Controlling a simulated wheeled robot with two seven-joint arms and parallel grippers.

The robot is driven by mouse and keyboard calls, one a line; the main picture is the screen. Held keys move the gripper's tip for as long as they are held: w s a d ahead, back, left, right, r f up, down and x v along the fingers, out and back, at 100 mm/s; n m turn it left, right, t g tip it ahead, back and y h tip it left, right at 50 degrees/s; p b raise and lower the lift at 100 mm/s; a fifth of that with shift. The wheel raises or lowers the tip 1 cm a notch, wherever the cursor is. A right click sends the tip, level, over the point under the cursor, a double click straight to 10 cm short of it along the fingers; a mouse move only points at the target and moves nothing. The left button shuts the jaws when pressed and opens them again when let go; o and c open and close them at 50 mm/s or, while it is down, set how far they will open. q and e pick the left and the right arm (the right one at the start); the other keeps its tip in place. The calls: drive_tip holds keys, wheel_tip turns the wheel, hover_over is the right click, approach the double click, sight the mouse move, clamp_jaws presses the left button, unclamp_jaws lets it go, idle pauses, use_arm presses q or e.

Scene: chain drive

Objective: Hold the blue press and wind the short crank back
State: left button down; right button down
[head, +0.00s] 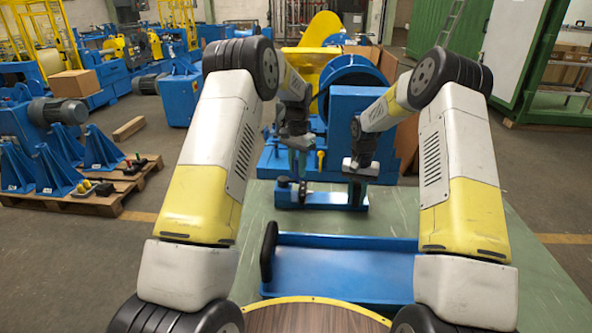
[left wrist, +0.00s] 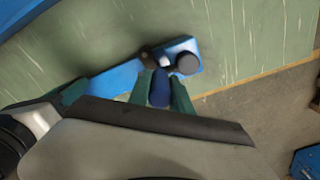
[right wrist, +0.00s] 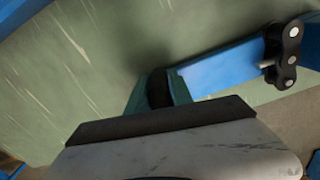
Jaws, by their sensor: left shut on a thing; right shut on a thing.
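My left gripper (head: 297,170) is at the left end of the blue stand on the bench. In the left wrist view its green fingers (left wrist: 162,92) are shut on a dark blue upright grip (left wrist: 160,88), apparently the blue press. A dark round knob (left wrist: 187,63) sits on a blue block beside it. My right gripper (head: 356,180) is at the stand's right end. In the right wrist view its fingers (right wrist: 157,92) are shut on a black grip (right wrist: 160,90), apparently the short crank's handle. The crank's arm is hidden by my gripper.
The blue stand's base bar (right wrist: 225,72) shows beside my right gripper, with black chain links (right wrist: 284,55) at its end. A blue tray (head: 345,270) lies nearer on the green bench top (head: 255,215). Blue machinery with a yellow guard (head: 318,30) stands behind.

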use_arm(q)
drive_tip(key=w+n, duration=0.1)
drive_tip(key=n, duration=0.1)
drive_tip(key=w+n, duration=0.1)
drive_tip(key=n, duration=0.1)
drive_tip(key=shift+a+n, duration=0.2)
drive_tip(key=shift+n, duration=0.1)
drive_tip(key=n, duration=0.1)
drive_tip(key=w+n, duration=0.1)
drive_tip(key=n, duration=0.1)
drive_tip(key=shift+w+a+n, duration=0.15)
drive_tip(key=shift+a+n, duration=0.15)
drive_tip(key=shift+a, duration=0.1)
use_arm(e)
drive_tip(key=shift+d, duration=0.25)
use_arm(q)
drive_tip(key=a+n, duration=0.4)
drive_tip(key=n, duration=0.8)
drive_tip(key=s+a+n, duration=0.1)
drive_tip(key=a+n, duration=0.3)
drive_tip(key=n, duration=0.8)
drive_tip(key=shift+s+a, duration=0.2)
drive_tip(key=shift+n, duration=0.3)
